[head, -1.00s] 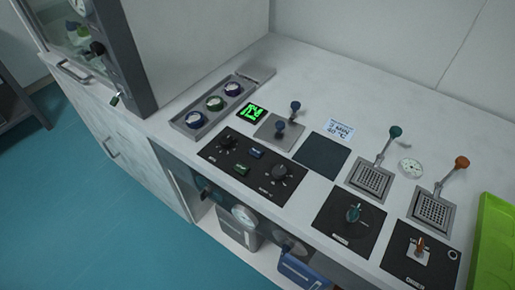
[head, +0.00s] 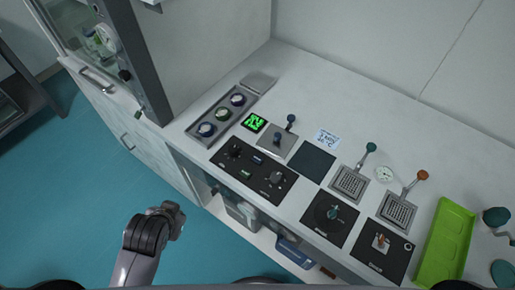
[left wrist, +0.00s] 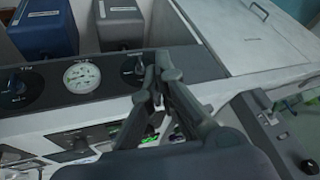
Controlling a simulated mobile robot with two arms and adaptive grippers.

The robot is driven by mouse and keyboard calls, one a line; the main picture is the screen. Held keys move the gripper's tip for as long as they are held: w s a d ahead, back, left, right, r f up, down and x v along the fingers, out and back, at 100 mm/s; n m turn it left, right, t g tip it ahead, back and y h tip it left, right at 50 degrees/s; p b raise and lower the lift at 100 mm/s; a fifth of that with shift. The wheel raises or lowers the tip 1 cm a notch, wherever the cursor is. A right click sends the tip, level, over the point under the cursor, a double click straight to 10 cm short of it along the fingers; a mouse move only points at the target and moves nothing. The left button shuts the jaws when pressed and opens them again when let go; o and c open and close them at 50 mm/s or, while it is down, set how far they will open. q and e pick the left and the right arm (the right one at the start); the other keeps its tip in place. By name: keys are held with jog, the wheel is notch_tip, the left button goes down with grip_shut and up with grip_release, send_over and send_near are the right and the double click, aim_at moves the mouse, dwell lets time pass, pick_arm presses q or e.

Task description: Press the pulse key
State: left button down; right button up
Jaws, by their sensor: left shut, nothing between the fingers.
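A black control panel (head: 253,171) with two knobs lies on the bench. Two small rectangular keys sit between its knobs, a bluish one (head: 258,160) and a greenish one (head: 246,174). Their labels are too small to read, so I cannot tell which is the pulse key. My left gripper (head: 172,213) is left of and below the panel in the head view, over the teal floor and apart from the keys. In the left wrist view its fingers (left wrist: 158,70) are together and empty, in front of the bench's gauge strip. My right gripper is out of view.
Two lever grilles and a green tray (head: 446,244) are to the right. A cabinet (head: 150,60) rises at left.

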pick_arm(q)
jog(key=w+d+r+m+t+y, duration=0.1)
jog(key=w+d+r+m+t, duration=0.1)
jog(key=w+r+m+t, duration=1.15)
jog(key=w+d+r+m+h, duration=0.1)
jog(key=w+d+r+h, duration=0.15)
jog(key=r, duration=0.45)
jog(key=w+d+r+m+h, duration=0.2)
jog(key=w+d+r, duration=0.2)
jog(key=r, duration=0.3)
jog(key=s+d+m+g+h, duration=0.2)
jog(key=d+m+g+h, duration=0.4)
jog(key=d+m+h, duration=1.25)
notch_tip(320, 180, down, 8)
jog(key=d+m+g+y, duration=0.1)
jog(key=m+g+y, duration=0.55)
jog(key=m, duration=0.65)
jog(key=w+a+f+m+g+y, duration=0.1)
jog(key=a+f+m+y, duration=0.4)
jog(key=f, duration=0.6)
jog(key=shift+w+a+m+g+y+p, duration=0.25)
jog(key=shift+a+m+g+y+p, duration=0.1)
jog(key=shift+a+g+y, duration=0.35)
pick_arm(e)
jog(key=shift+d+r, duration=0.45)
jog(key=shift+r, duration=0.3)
